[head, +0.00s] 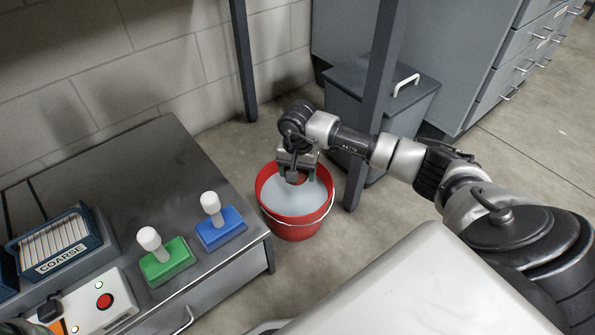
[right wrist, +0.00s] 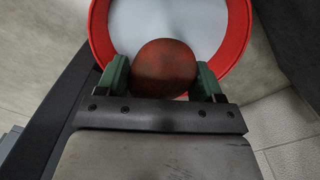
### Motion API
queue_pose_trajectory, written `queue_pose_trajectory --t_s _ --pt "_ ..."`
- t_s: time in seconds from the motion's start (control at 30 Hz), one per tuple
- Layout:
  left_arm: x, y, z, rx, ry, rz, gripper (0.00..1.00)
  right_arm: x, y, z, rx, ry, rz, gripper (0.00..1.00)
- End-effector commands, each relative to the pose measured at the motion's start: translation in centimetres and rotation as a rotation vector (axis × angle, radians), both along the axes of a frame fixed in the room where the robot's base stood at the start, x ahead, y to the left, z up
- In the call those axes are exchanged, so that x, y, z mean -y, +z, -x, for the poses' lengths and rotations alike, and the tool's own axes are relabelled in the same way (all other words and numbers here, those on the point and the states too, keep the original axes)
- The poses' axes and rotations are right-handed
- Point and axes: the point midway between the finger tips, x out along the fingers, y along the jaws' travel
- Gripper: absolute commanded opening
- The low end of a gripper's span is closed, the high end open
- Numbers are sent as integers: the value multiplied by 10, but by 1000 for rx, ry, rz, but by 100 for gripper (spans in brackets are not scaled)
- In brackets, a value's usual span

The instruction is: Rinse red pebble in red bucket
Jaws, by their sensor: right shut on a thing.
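The red bucket (head: 297,226) stands on the floor right of the dark bench, with pale greyish water in it. My right gripper (head: 296,176) is over the bucket, pointing down. In the right wrist view its green-padded fingers (right wrist: 163,85) are shut on the red pebble (right wrist: 165,66), a rounded dull red-brown stone with dark patches. The bucket's red rim (right wrist: 240,40) and pale water show behind the pebble there. The pebble appears above the water; I cannot tell the exact gap. My left gripper is not in view.
The dark bench (head: 120,165) at left carries a blue block (head: 221,229) and a green block (head: 166,262) with white knobs, a "COARSE" rack (head: 58,243) and a red-button panel (head: 104,302). A dark post (head: 372,100) and lidded grey bin (head: 385,90) stand close to the bucket.

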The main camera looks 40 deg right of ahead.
Motion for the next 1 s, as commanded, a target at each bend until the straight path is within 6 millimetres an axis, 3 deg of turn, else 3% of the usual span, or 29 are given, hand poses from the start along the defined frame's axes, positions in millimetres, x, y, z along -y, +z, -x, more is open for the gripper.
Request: queue_pose_trajectory --t_s 1.0 --pt "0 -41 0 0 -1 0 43 -1 -50 0 -1 1 -1 32"
